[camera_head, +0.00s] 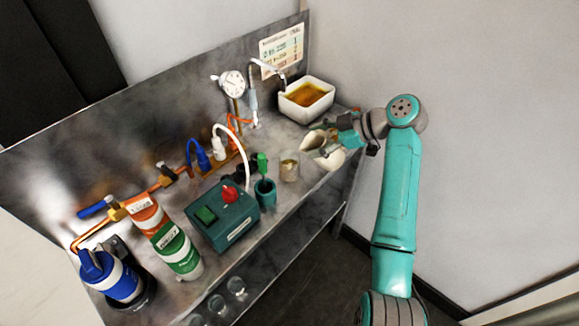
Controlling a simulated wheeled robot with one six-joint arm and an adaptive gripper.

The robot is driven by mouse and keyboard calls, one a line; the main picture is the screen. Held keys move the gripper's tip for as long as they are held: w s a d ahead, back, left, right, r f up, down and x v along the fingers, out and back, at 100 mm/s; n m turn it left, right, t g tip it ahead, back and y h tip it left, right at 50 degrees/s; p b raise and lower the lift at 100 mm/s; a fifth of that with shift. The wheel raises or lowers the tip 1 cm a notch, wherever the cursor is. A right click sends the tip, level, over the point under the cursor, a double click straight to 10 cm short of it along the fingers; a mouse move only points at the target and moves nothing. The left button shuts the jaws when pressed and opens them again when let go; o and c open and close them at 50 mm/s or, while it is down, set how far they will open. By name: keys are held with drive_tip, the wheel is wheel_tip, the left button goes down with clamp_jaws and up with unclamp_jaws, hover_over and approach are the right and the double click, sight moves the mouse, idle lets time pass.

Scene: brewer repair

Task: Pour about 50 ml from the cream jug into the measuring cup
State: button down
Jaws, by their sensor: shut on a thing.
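The cream jug (331,159) is at the right end of the bench, its mouth facing the left and up. It looks tilted, and its mouth is close to the measuring cup. My gripper (345,138) is shut on the jug from the right side; the fingers are small and partly hidden. The measuring cup (289,168) is a clear vessel standing on the bench just left of the jug. Something brownish shows inside it, but its level cannot be read. No stream between jug and cup can be made out.
A white basin (306,99) with amber liquid stands behind the jug. Left of the cup are a teal holder (265,191) with a green-handled tool and a green switch box (222,213). Pipes and a gauge (232,84) line the back. Glasses (236,287) stand on the lower shelf.

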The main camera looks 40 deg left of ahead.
idle(0.4)
drive_tip(key=shift+w+d+f+g+y+b, duration=0.3)
drive_tip(key=shift+w+d+g+y+b, duration=0.25)
drive_tip(key=shift+w+d, duration=0.25)
drive_tip(key=shift+w+d+m+g+y+b, duration=0.55)
drive_tip(key=shift+w+d+y, duration=0.25)
drive_tip(key=shift+y, duration=0.15)
drive_tip(key=shift+w+d+f+m+g+y+b, duration=0.15)
drive_tip(key=shift+w+d+m+g+y+b, duration=0.2)
drive_tip(key=shift+w+d+y+b, duration=0.3)
drive_tip(key=shift+w+d+f+m+g+y+b, duration=0.15)
drive_tip(key=shift+w+d+g+y+b, duration=0.25)
drive_tip(key=shift+y, duration=0.35)
